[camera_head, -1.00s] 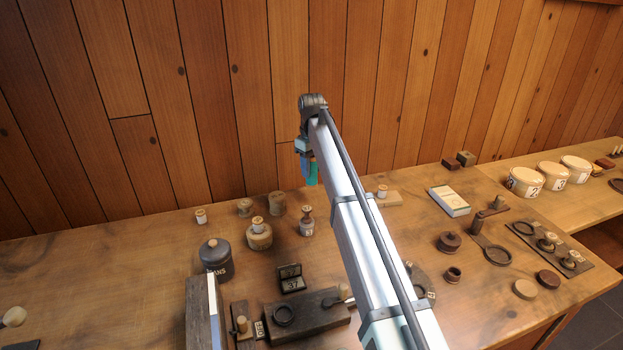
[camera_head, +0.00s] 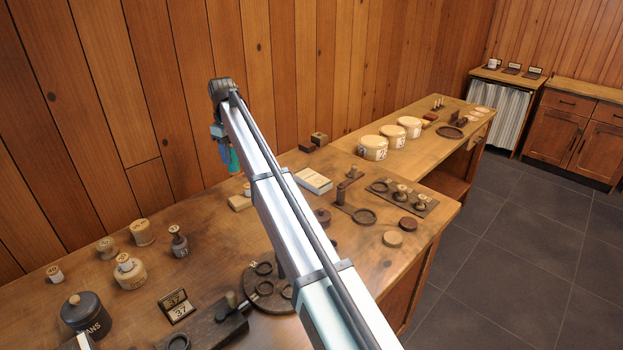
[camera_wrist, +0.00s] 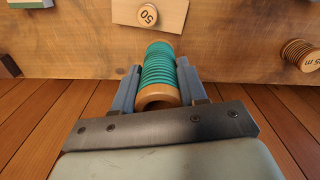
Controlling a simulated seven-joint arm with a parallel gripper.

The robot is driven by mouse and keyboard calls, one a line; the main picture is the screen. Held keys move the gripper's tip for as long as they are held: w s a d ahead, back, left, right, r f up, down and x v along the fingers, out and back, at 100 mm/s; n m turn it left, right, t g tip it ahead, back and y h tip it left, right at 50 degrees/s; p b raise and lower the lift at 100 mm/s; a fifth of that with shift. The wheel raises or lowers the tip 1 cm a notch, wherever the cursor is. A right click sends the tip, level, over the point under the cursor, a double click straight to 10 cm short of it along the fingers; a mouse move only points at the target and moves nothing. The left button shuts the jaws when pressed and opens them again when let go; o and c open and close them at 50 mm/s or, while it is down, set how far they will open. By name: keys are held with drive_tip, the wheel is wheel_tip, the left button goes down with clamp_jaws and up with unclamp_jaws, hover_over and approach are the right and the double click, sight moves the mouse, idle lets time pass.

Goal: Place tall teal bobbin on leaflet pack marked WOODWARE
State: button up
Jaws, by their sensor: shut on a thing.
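The tall teal bobbin (camera_wrist: 158,72) has ribbed teal winding and wooden ends. My gripper (camera_wrist: 158,95) is shut on it, with a finger on each side. In the head view the bobbin (camera_head: 234,160) hangs below my gripper (camera_head: 222,146), in the air before the plank wall and partly hidden by my arm. A pale pack with a yellowish cover (camera_head: 313,180) lies flat on the bench, right of my arm; it may be the leaflet pack, but no WOODWARE lettering is readable. The bobbin is apart from it.
A small spool marked 50 (camera_wrist: 148,15) sits on a wooden board (camera_wrist: 175,12) ahead of the bobbin. Dark blocks (camera_head: 319,139) stand behind the pale pack. Round tubs (camera_head: 373,148) and a rack of spools (camera_head: 402,196) are further right.

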drive_tip(key=w+d+r+m, duration=0.1)
drive_tip(key=w+d, duration=0.3)
drive_tip(key=d, duration=0.9)
drive_tip(key=w+d+r+m, duration=0.1)
drive_tip(key=w+d, duration=0.4)
drive_tip(key=d, duration=0.7)
drive_tip(key=n, duration=0.6)
hover_over(312, 178)
drive_tip(key=shift+w+f, duration=0.15)
drive_tip(key=shift+f, duration=4.7)
drive_tip(key=shift+f, duration=0.15)
drive_tip(key=o, duration=1.1)
drive_tip(key=shift+c, duration=0.2)
wheel_tip(312, 178, up, 12)
